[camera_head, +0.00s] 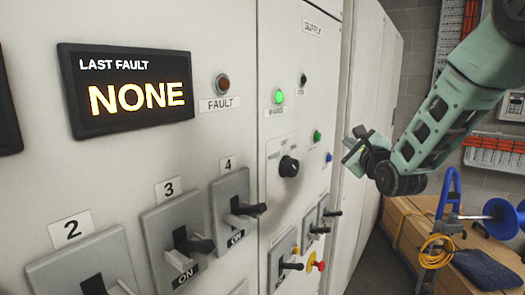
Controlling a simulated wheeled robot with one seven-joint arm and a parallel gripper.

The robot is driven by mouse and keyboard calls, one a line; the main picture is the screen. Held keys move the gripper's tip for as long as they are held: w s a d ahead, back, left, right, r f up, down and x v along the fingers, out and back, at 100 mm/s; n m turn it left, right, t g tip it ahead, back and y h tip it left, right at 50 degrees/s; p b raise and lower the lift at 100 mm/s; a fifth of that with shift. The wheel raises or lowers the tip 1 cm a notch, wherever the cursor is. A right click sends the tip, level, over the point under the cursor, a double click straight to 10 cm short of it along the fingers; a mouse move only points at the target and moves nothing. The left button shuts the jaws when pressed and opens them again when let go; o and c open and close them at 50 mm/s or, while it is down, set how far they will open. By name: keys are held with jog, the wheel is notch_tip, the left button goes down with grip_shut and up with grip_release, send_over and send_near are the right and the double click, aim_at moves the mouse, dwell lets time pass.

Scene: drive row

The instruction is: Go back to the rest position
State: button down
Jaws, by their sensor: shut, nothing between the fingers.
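My gripper (352,146) is at the end of my green arm, which reaches in from the upper right. It is shut and empty. It hangs in the air in front of the cabinet's right part, to the right of the black rotary knob (289,166) in the picture. I see a gap between it and the knob in the picture, but I cannot tell its distance from the panel.
The grey cabinet (225,42) fills the left, with a display (125,88) reading "LAST FAULT NONE", a lit green lamp (279,96), an unlit fault lamp (222,83) and several lever switches. At the right are a wooden crate (398,212) and a coiled yellow cable (436,252).

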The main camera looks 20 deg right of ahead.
jog(key=s+a+f+n+g+y+b, duration=0.1)
jog(key=s+a+f+n+g+y, duration=0.2)
jog(key=a+f+n, duration=0.4)
jog(key=s+a+f+n+g+y+b, duration=0.1)
jog(key=s+a+f+n+g+b, duration=0.15)
jog(key=s+a+n, duration=0.45)
jog(key=s+a+f+n+g+y+b, duration=0.15)
jog(key=a+f+n+g, duration=0.35)
jog(key=a, duration=0.5)
jog(key=s+a+f+n+g, duration=0.1)
jog(key=s+f+n+g, duration=0.1)
jog(key=s+n, duration=0.3)
jog(key=s+a+f+n+g+h+b, duration=0.1)
jog(key=s+n, duration=0.5)
jog(key=s, duration=0.6)
jog(key=s+a+f+n+g+h+b, duration=0.1)
jog(key=s+a+f+n+g, duration=0.2)
jog(key=s+f+n+g, duration=0.2)
jog(key=s, duration=0.3)
jog(key=shift+s+a+f, duration=0.15)
jog(key=shift+s+f, duration=0.05)
jog(key=shift+f, duration=0.05)
